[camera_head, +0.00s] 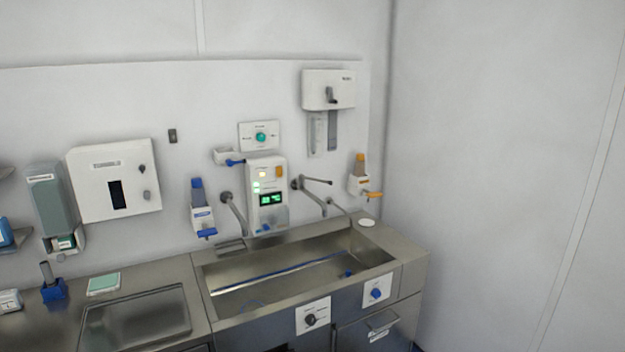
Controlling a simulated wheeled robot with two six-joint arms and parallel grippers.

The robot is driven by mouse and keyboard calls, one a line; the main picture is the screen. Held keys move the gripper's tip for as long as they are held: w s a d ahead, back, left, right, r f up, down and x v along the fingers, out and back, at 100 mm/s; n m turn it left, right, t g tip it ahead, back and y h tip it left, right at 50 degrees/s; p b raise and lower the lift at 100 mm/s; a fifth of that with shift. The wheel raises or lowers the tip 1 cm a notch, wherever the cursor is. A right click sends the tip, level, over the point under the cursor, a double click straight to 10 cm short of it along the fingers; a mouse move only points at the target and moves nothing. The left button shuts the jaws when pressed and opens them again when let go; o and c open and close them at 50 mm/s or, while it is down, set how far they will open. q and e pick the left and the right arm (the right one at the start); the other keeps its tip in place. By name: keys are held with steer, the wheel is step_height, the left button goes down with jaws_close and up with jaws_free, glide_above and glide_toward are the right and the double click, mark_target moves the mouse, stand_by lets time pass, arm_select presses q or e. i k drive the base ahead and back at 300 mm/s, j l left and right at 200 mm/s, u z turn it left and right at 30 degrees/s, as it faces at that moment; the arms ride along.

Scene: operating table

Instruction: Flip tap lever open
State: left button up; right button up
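Two wall taps stand over the steel sink (300,277). The left tap (236,211) is a thin grey spout reaching down from a round wall mount. The right tap (312,194) has a round wall mount, a spout sloping down and a thin lever (318,181) pointing right, roughly level. A further small grey spout (338,208) sits lower, near the sink's back right corner. Neither of my grippers shows in the head view, and nothing touches the taps.
A white control box (267,187) with a green display hangs between the taps. Dispensers with a blue lever (203,219) and an orange lever (361,182) flank them. A grey dispenser (52,205) hangs at the left. The right wall is bare.

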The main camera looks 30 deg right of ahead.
mark_target(302, 177)
steer(key=i+l+z, duration=0.75)
steer(key=i, duration=0.15)
steer(key=k+j, duration=0.05)
